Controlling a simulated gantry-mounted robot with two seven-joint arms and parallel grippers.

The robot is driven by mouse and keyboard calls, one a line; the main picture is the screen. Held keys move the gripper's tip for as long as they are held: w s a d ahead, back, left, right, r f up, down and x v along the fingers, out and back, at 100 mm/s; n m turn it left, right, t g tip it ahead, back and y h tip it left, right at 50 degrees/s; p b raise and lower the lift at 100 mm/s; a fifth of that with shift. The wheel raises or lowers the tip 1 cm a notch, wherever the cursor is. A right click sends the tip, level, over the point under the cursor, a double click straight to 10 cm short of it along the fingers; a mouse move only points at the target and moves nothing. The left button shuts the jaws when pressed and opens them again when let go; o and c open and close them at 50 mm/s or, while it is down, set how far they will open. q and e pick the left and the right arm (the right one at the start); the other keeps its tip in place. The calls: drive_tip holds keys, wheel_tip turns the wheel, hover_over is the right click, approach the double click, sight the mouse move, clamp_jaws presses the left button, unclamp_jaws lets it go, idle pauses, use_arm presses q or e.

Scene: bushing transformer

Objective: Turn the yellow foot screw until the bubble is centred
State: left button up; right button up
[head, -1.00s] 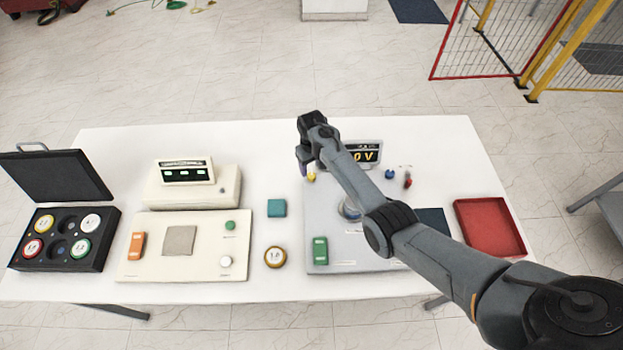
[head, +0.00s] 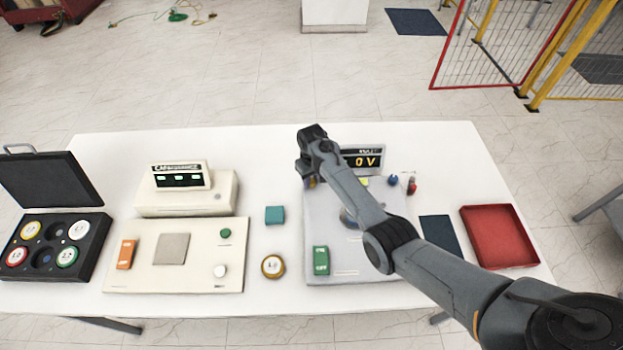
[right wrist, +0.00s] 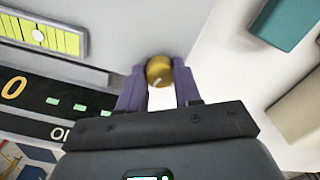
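The yellow foot screw (right wrist: 159,70) sits between the two fingertips of my right gripper (right wrist: 160,75) in the right wrist view, with a finger against each side and no clear gap. In the head view my right gripper (head: 306,172) is low over the back left corner of the grey panel (head: 350,262) and mostly hides the screw (head: 311,184). A yellow-green level vial (right wrist: 60,40) with dark marks shows at the top left of the wrist view, cut by the edge. Its pale round bubble (right wrist: 38,35) is visible. My left gripper is not in view.
A display reading 0 V (head: 364,160) stands behind the panel. A teal block (head: 275,215) and a brass-rimmed dial weight (head: 273,266) lie left of it. A red tray (head: 498,238) is at the right. My right arm crosses above the panel.

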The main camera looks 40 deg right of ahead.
drive_tip(key=c, duration=0.5)
drive_tip(key=shift+r+m+p, duration=0.15)
drive_tip(key=shift+m+p, duration=1.15)
drive_tip(key=shift+m, duration=0.2)
drive_tip(key=m+p, duration=0.1)
drive_tip(key=m, duration=0.5)
drive_tip(key=shift+p, duration=0.35)
drive_tip(key=shift+m, duration=0.3)
drive_tip(key=shift+f, duration=0.2)
